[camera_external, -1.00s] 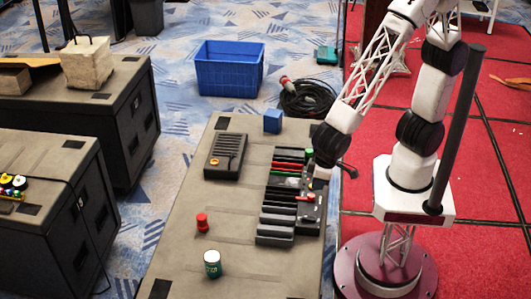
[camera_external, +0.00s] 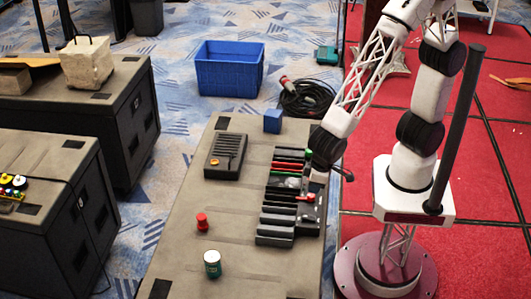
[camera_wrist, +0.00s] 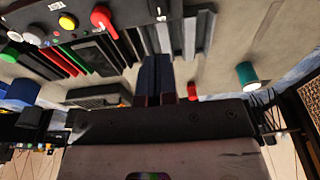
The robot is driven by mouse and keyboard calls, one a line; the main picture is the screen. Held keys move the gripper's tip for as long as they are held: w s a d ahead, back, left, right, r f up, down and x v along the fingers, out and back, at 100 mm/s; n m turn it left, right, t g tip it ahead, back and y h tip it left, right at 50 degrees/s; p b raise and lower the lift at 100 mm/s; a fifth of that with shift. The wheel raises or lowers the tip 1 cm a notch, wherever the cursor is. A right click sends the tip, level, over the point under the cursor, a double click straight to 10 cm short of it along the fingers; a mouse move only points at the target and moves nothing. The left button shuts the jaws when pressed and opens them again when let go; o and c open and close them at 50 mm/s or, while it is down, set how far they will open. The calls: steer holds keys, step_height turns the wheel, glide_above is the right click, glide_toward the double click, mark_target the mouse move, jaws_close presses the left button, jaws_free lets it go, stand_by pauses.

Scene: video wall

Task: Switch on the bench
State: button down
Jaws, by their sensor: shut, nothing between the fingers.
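The bench (camera_external: 185,255) is a long grey table-like case. In the external view a small red part of the panel (camera_external: 309,197) shows. My gripper (camera_wrist: 166,62) is shut and empty, its dark fingers together. In the external view it is low over the panel and partly hidden by my wrist. I cannot tell whether it touches anything.
Several black, red and green bars (camera_external: 277,219) lie left of the panel. A dark slotted box (camera_external: 227,154), a blue cube (camera_external: 272,121), a red peg (camera_external: 202,222) and a green can (camera_external: 212,264) stand on the bench. A blue crate (camera_external: 229,72) and coiled cable (camera_external: 306,98) are on the floor.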

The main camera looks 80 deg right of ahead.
mark_target(305, 216)
steer(key=f, duration=0.3)
steer(key=w+f, duration=0.1)
steer(key=f, duration=0.6)
steer(key=shift+w+f, duration=0.25)
steer(key=shift+w, duration=0.05)
steer(key=shift+w+f, duration=0.1)
steer(key=shift+f, duration=0.65)
